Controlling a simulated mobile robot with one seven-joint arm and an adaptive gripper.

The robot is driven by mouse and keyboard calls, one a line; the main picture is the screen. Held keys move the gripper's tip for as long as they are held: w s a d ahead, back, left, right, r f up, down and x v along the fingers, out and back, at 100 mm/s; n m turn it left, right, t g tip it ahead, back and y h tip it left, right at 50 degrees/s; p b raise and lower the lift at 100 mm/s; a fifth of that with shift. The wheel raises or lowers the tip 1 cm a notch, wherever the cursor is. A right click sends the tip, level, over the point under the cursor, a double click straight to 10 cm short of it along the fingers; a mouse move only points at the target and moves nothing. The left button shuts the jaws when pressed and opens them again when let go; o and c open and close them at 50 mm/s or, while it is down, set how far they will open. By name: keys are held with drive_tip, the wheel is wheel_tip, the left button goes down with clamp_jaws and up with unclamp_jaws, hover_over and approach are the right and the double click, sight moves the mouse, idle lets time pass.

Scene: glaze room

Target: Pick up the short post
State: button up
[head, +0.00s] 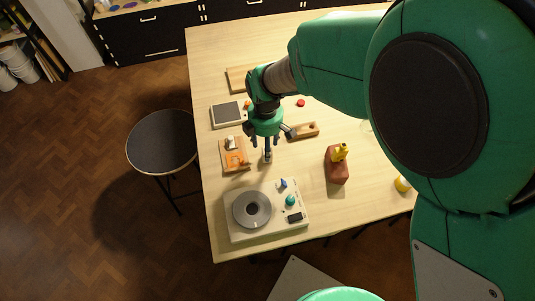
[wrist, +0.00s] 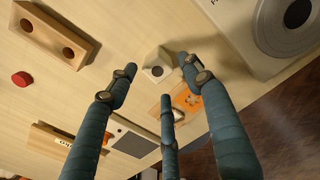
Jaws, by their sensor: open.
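A small pale block (wrist: 157,68) with a dark round spot on top stands on the table and looks like the short post; I cannot be sure. In the head view the pale block (head: 267,158) shows just below my gripper. My gripper (head: 268,143) points down with its three fingers spread. In the wrist view my gripper (wrist: 158,80) is open and empty, its fingertips spread around the near side of the block. I cannot tell any contact. Part of the block's surroundings is hidden behind the fingers.
A white wheel device (head: 275,226) stands near the block. An orange-marked board (head: 236,162) lies left, a framed dark tablet (head: 222,116) beyond it. A wooden block with holes (head: 303,131), a red disc (head: 300,102) and a brown block with a yellow top (head: 337,172) stand right.

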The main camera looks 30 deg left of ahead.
drive_tip(key=shift+f, duration=0.2)
drive_tip(key=shift+f+b, duration=0.4)
drive_tip(key=shift+f, duration=2.1)
clamp_jaws()
